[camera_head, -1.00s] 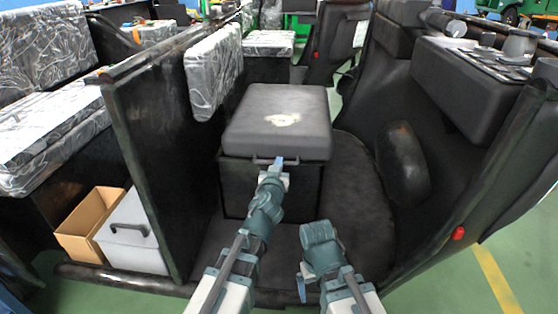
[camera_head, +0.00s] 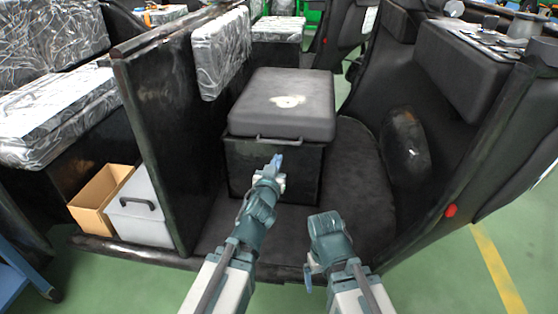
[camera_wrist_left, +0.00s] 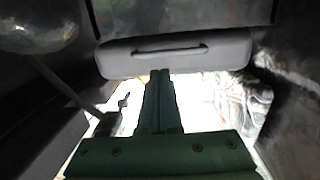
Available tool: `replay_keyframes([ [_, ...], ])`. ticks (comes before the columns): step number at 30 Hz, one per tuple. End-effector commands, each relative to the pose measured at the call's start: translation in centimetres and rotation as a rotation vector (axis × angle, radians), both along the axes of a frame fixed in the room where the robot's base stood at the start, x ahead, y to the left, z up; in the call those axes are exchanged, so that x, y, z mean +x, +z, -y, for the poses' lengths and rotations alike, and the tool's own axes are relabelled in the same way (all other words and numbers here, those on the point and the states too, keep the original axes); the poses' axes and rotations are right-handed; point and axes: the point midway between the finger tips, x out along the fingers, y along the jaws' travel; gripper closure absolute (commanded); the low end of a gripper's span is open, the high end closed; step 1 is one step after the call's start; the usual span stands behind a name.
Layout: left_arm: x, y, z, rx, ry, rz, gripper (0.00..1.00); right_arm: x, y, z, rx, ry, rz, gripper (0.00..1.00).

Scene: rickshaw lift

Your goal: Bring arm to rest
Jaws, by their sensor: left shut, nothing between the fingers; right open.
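My left gripper (camera_head: 276,162) is shut and empty. In the head view it shows just below the handle (camera_head: 280,140) on the front of the padded black seat (camera_head: 283,105). In the left wrist view its fingers (camera_wrist_left: 160,75) lie together, with a handle (camera_wrist_left: 168,50) on a grey padded edge beyond the tips and a gap between. My right gripper (camera_head: 308,273) is open and low, to the right of my left arm, over the front edge of the dark vehicle floor. It seems to hold nothing, though its fingers are small in view.
A dark panel (camera_head: 165,120) stands left of the seat, with a cardboard box (camera_head: 90,205) and a grey lidded box (camera_head: 140,210) beyond it. A black side wall with a red knob (camera_head: 450,210) rises on the right. Green floor (camera_head: 420,280) is clear in front.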

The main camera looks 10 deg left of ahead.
Motion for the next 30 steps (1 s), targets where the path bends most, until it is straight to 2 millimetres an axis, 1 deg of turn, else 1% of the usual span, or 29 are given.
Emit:
replay_keyframes([
  [1, 0.1, -0.3, 0.0, 0.0, 0.0, 0.0, 1.0, 0.0, -0.3, 0.0, 0.0, -0.001, 0.0, 0.02],
  [6, 0.1, -0.3, 0.0, 0.0, 0.0, 0.0, 1.0, 0.0, -0.3, 0.0, 0.0, -0.001, 0.0, 0.02],
  [11, 0.0, -0.8, -0.3, 0.008, 0.027, -0.041, 1.0, 0.0, 0.1, 0.0, 0.0, -0.001, 0.0, 0.02],
  [14, -0.6, -2.4, -0.9, 0.033, 0.088, -0.154, 1.0, 0.0, 1.0, 0.0, 0.0, 0.0, 0.0, 0.02],
  [16, -1.6, -4.3, -1.3, 0.062, 0.135, -0.283, 1.0, 0.0, 1.8, 0.0, -0.001, 0.001, 0.0, 0.02],
  [17, -2.3, -5.2, -1.4, 0.077, 0.151, -0.346, 1.0, 0.0, 2.1, 0.0, -0.001, 0.001, 0.0, 0.02],
  [18, -3.3, -6.5, -1.3, 0.097, 0.166, -0.436, 1.0, 0.0, 2.5, 0.0, -0.001, 0.001, 0.0, 0.02],
  [20, -5.2, -8.4, -1.1, 0.131, 0.177, -0.573, 1.0, 0.0, 3.1, 0.0, -0.001, 0.002, -0.001, 0.02],
  [21, -6.6, -9.5, -0.7, 0.154, 0.175, -0.667, 1.0, 0.0, 3.5, 0.0, -0.001, 0.003, -0.001, 0.02],
  [23, -8.9, -11.0, -0.2, 0.188, 0.16, -0.804, 1.0, 0.0, 4.0, 0.0, -0.002, 0.003, -0.001, 0.02],
  [24, -10.5, -11.8, 0.3, 0.21, 0.142, -0.889, 1.0, 0.0, 4.3, 0.0, -0.002, 0.004, -0.001, 0.02],
  [26, -12.8, -12.8, 0.9, 0.24, 0.11, -1.004, 1.0, 0.0, 4.7, 0.0, -0.002, 0.004, -0.001, 0.02],
  [27, -14.3, -13.2, 1.4, 0.259, 0.086, -1.074, 1.0, 0.0, 5.0, 0.0, -0.002, 0.005, -0.001, 0.02],
  [30, -17.6, -13.8, 2.4, 0.302, 0.02, -1.229, 1.0, 0.0, 5.5, 0.0, -0.002, 0.005, -0.001, 0.02],
])
